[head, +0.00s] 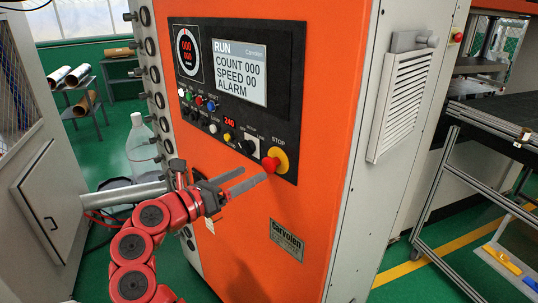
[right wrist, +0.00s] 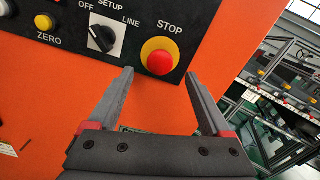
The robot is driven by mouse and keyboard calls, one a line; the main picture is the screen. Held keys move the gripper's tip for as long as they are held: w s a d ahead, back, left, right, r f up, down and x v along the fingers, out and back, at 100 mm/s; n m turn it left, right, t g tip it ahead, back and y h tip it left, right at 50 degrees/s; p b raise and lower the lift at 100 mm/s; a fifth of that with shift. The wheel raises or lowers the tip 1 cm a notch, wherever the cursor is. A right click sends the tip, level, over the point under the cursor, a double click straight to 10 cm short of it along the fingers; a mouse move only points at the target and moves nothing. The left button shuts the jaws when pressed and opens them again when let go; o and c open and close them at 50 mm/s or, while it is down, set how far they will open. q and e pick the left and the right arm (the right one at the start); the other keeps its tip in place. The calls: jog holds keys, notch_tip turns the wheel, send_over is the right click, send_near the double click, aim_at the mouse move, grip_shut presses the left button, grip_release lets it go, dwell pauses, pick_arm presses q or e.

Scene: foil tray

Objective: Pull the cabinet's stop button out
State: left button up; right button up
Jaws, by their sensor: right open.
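The stop button is a red knob (head: 269,165) on a yellow ring, at the lower right of the cabinet's (head: 312,170) black control panel. In the right wrist view the red knob (right wrist: 160,62) sits under the word STOP. My right gripper (head: 257,174) is open and empty, its fingers pointing at the panel. In the right wrist view its fingertips (right wrist: 160,73) lie to the left and right of the knob and slightly below it. I cannot tell whether a finger touches the knob. My left gripper is not in view.
A selector switch (right wrist: 102,38) marked OFF and LINE is left of the stop button. A display (head: 240,72) reads RUN, COUNT 000, SPEED 00, ALARM. A nameplate (head: 287,241) is below the panel. A metal-framed table (head: 480,150) stands at the right.

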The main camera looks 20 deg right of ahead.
aim_at(266, 165)
jog(key=p+x, duration=0.2)
jog(key=x, duration=0.4)
jog(key=shift+d+r, duration=0.2)
jog(key=shift+w+d+f+p, duration=0.2)
jog(key=shift+w+d+p, duration=0.2)
jog(key=shift+d, duration=0.15)
grip_shut()
